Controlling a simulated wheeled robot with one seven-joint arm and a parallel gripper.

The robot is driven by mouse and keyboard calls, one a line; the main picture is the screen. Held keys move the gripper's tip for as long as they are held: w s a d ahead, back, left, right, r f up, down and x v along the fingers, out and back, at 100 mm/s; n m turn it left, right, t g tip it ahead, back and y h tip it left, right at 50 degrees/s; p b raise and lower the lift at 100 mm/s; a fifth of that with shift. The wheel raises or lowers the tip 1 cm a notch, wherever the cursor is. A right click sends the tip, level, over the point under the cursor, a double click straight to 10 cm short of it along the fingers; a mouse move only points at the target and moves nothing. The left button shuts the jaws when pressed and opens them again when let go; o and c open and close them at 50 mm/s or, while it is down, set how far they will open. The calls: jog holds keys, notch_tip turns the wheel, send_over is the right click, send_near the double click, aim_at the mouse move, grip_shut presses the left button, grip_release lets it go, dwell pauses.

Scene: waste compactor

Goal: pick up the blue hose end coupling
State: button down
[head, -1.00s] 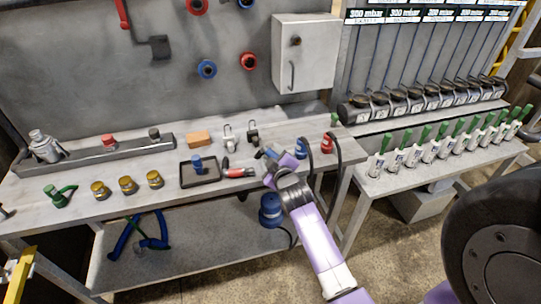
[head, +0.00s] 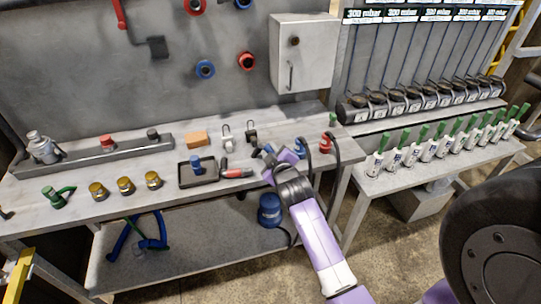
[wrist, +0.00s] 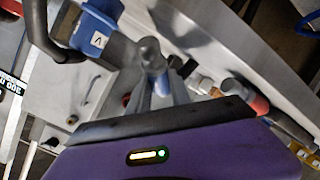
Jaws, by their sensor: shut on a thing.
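The blue hose end coupling (wrist: 98,28) shows in the wrist view as a blue body with a small white label, a black hose and a grey metal part. In the head view the coupling (head: 299,146) stands at the bench's right end, just right of my gripper (head: 270,153). My gripper (wrist: 160,85) is shut on the coupling at its grey metal part, which lies between the fingers in the wrist view. The exact contact is partly hidden by my wrist. I cannot tell whether the coupling is clear of the bench.
A red coupling (head: 327,145) with a black hose stands to the right. A red-handled tool (head: 238,173) and a dark tray (head: 184,181) lie left of my gripper. A blue canister (head: 270,209) stands on the lower shelf.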

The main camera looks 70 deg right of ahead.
notch_tip(320, 180, up, 18)
jog(key=b, duration=0.1)
jog(key=shift+b, duration=0.35)
jog(key=shift+r+b, duration=0.2)
jog(key=shift+b, duration=0.1)
notch_tip(320, 180, down, 20)
jog(key=shift+b, duration=0.5)
jog(key=shift+f, duration=0.15)
jog(key=c, duration=1.2)
grip_release()
jog(key=shift+o, duration=0.2)
